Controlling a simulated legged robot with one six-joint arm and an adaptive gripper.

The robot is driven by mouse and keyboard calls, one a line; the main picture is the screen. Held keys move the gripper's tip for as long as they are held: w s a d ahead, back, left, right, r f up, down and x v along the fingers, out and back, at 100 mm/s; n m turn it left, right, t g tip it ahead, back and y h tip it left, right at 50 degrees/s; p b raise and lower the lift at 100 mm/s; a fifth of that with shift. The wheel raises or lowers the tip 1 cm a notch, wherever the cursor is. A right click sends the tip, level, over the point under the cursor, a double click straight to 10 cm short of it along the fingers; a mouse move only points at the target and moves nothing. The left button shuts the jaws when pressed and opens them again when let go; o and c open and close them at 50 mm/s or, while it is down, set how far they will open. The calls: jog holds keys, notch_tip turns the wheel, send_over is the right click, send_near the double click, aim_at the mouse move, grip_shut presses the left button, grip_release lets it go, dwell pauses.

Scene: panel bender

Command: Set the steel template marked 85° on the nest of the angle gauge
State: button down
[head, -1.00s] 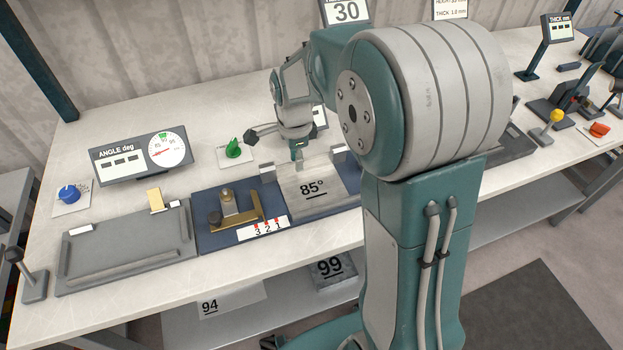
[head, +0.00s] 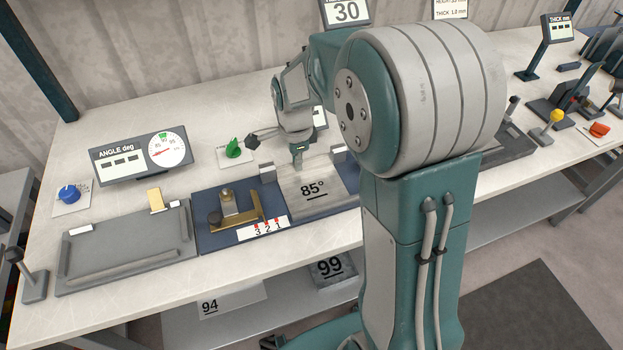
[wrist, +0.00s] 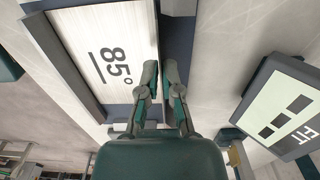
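The steel template marked 85° (head: 313,200) lies flat on the dark blue base, between two small grey blocks at its far edge. It also shows in the wrist view (wrist: 90,40). My gripper (head: 297,164) is low at the template's far edge, pointing down. In the wrist view my fingers (wrist: 161,70) straddle that edge with a narrow gap between the tips; no firm hold shows. The tab seen there earlier is hidden by the fingers. The angle gauge has a display with a dial (head: 140,157); the grey tray-like nest (head: 125,235) before it is empty.
A brass fixture (head: 235,208) with marks 3, 2, 1 is left of the template. A green knob (head: 233,148) and a blue knob (head: 69,193) stand on the table. Plates marked 94 (head: 210,306) and 99 (head: 330,267) are on the shelf below.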

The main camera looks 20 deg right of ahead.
dwell(0.4)
jog(key=shift+r, duration=3.75)
